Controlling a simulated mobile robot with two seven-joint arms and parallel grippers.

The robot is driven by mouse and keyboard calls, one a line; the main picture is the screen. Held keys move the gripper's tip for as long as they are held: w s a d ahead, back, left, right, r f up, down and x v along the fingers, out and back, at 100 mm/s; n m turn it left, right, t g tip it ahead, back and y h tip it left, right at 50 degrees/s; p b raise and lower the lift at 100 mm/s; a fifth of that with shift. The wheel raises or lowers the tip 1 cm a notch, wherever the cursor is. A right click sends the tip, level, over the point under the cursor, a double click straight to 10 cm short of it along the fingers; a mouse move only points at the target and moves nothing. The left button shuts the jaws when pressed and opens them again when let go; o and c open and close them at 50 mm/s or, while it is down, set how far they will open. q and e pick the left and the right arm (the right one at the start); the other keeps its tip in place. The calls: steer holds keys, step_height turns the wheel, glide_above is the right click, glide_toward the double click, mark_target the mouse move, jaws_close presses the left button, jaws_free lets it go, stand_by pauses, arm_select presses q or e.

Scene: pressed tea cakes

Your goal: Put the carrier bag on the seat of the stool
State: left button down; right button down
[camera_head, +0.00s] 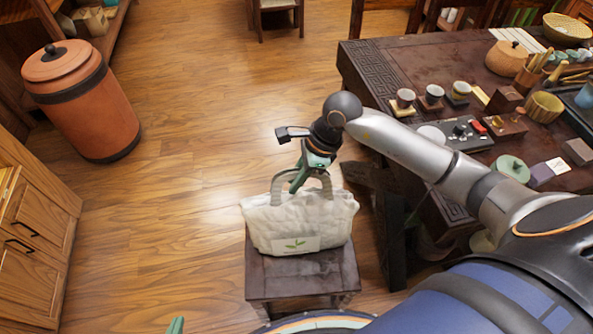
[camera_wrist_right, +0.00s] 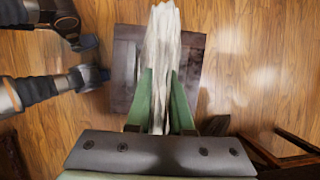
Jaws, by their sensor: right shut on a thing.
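The white carrier bag (camera_head: 300,222), with a green leaf print on its front, is upright over the seat of the dark wooden stool (camera_head: 300,284). Its base appears to be at the seat, but I cannot tell whether it bears its full weight there. My right gripper (camera_head: 298,184) is shut on the bag's handle from above. In the right wrist view the bag (camera_wrist_right: 163,50) runs between the green fingers (camera_wrist_right: 160,105), with the dark seat (camera_wrist_right: 190,62) below. Only a green fingertip of my left gripper (camera_head: 175,326) shows at the bottom edge; its opening is hidden.
A carved dark table (camera_head: 385,75) with cups, bowls and tea tools stands right of the stool. A lidded clay jar (camera_head: 85,105) and a wooden cabinet (camera_head: 35,235) stand at the left. The floor (camera_head: 190,130) left of the stool is clear.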

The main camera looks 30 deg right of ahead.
steer(key=shift+f, duration=0.1)
steer(key=c, duration=1.3)
jaws_free()
steer(key=shift+f, duration=0.2)
steer(key=o, duration=0.5)
steer(key=shift+r, duration=0.1)
steer(key=v, duration=1.2)
